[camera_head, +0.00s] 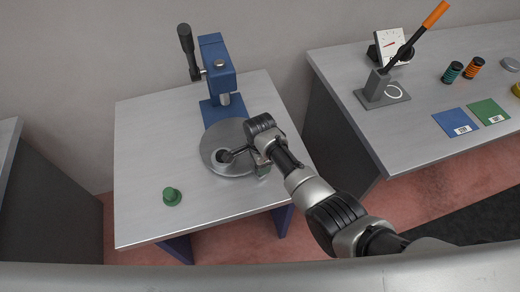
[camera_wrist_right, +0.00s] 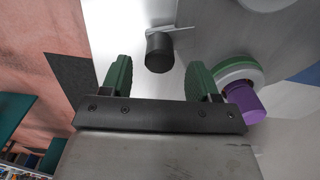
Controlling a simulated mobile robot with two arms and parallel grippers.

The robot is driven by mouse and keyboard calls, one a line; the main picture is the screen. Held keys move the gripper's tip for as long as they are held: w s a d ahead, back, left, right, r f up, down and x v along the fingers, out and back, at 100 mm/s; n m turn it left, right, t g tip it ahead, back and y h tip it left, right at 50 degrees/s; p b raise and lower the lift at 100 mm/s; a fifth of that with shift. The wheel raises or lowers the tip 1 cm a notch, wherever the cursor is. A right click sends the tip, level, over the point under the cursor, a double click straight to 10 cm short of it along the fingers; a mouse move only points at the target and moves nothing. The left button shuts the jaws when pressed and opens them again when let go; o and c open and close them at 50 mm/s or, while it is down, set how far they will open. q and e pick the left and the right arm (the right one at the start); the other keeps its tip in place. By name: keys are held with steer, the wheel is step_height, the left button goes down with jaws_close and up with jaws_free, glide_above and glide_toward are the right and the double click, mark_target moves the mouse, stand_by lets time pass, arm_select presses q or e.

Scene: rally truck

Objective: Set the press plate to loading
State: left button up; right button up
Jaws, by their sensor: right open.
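The round grey press plate (camera_head: 215,165) lies flat on the left table under the blue press (camera_head: 217,66), which has a black lever (camera_head: 187,45) on its left. My left gripper is not in view.
A green knob (camera_head: 172,196) stands near the table's front left. In the wrist view, a purple cylinder with a white and green ring (camera_wrist_right: 240,72) is close to the right finger. The right bench holds an orange-handled lever (camera_head: 420,31), a gauge (camera_head: 390,44), and blue and green cards.

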step_height(320, 180, up, 7)
steer(key=shift+f, duration=0.15)
stand_by(0.6)
